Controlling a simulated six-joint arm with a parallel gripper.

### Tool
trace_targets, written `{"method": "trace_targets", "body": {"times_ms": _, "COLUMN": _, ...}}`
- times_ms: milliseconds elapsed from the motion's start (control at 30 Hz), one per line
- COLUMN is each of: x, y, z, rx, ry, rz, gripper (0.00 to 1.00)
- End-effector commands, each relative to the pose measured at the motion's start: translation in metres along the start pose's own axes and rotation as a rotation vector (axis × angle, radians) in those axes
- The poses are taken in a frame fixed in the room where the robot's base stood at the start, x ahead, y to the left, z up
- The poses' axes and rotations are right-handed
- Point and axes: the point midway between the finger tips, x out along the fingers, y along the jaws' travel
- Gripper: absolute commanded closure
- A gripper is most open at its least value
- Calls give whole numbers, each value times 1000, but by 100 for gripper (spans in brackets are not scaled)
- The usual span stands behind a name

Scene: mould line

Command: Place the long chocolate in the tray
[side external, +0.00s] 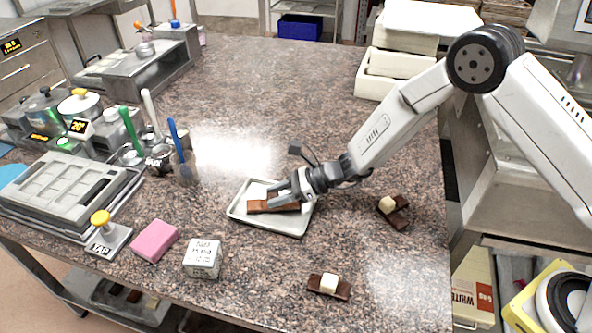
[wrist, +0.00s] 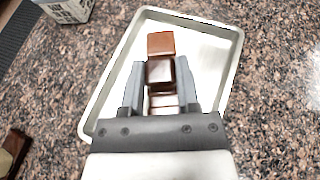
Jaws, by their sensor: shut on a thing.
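The long chocolate (side external: 262,206) is a brown segmented bar at the tray. It also shows between my gripper's fingers in the wrist view (wrist: 161,44). My gripper (side external: 284,196) is shut on it, with one finger on each side of the bar, as the wrist view (wrist: 160,85) shows. The tray (side external: 270,228) is shallow, pale metal with a raised rim, and it also shows in the wrist view (wrist: 207,22). The bar is over the tray's inside; I cannot tell whether it touches the floor of the tray.
Dark chocolate pieces with pale cubes lie right of the tray (side external: 394,216) and in front (side external: 328,287). A white printed cube (side external: 202,258) and a pink block (side external: 154,241) are at front left. A mould (side external: 62,185) and pots stand left. The counter behind the tray is clear.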

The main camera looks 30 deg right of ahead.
Motion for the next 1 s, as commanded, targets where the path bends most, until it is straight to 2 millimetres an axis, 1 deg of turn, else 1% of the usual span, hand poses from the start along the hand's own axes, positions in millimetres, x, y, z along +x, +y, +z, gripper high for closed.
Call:
{"method": "trace_targets", "body": {"times_ms": 467, "x": 2, "y": 0, "z": -5, "rx": -1, "ry": -2, "rz": -1, "gripper": 100}}
{"method": "trace_targets", "body": {"times_ms": 500, "x": 2, "y": 0, "z": -6, "rx": -1, "ry": -1, "rz": -1, "gripper": 56}}
{"method": "trace_targets", "body": {"times_ms": 567, "x": 2, "y": 0, "z": -5, "rx": -1, "ry": -1, "rz": -1, "gripper": 37}}
{"method": "trace_targets", "body": {"times_ms": 600, "x": 2, "y": 0, "z": -5, "rx": -1, "ry": -1, "rz": -1, "gripper": 25}}
{"method": "trace_targets", "body": {"times_ms": 1000, "x": 2, "y": 0, "z": -4, "rx": -1, "ry": -2, "rz": -1, "gripper": 24}}
